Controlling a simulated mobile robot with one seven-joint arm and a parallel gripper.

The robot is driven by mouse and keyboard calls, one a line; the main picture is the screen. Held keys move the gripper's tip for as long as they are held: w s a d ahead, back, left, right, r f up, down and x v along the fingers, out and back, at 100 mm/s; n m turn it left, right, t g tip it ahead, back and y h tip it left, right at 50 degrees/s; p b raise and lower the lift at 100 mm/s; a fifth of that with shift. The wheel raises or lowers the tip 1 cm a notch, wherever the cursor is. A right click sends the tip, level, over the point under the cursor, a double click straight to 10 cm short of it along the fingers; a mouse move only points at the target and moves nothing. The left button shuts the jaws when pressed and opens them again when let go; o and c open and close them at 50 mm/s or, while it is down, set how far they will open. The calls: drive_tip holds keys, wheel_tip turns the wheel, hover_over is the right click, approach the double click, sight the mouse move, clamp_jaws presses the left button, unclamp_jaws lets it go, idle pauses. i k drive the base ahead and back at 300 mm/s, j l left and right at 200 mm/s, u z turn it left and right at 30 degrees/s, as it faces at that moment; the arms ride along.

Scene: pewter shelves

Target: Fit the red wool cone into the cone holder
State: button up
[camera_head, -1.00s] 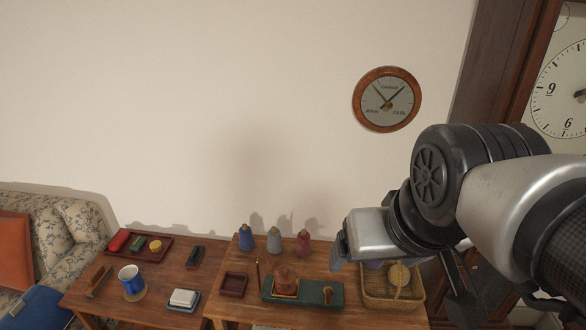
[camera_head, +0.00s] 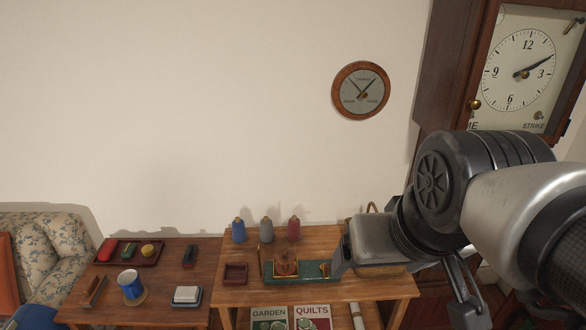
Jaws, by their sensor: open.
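The red wool cone (camera_head: 294,229) stands upright at the back of the right wooden table, at the right end of a row with a grey cone (camera_head: 266,230) and a blue cone (camera_head: 239,230). In front of them lies a green base (camera_head: 311,270) with a brown rounded piece and brass-coloured parts on it. I cannot tell for sure which thing is the cone holder. My gripper (camera_head: 341,265) shows over the table's right part, to the right of the red cone and apart from it. It is open, with nothing seen in it; its fingers are only partly visible.
A small dark red square tray (camera_head: 247,274) lies left of the green base. My gripper partly hides a wicker basket (camera_head: 378,271). Books (camera_head: 312,317) sit on a lower level in front. The left table (camera_head: 153,266) holds a blue mug (camera_head: 130,284) and a tray (camera_head: 160,253).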

sight(244, 280)
drive_tip(key=i+j, duration=0.2)
drive_tip(key=i, duration=0.3)
drive_tip(key=i+j, duration=0.2)
drive_tip(key=i, duration=0.25)
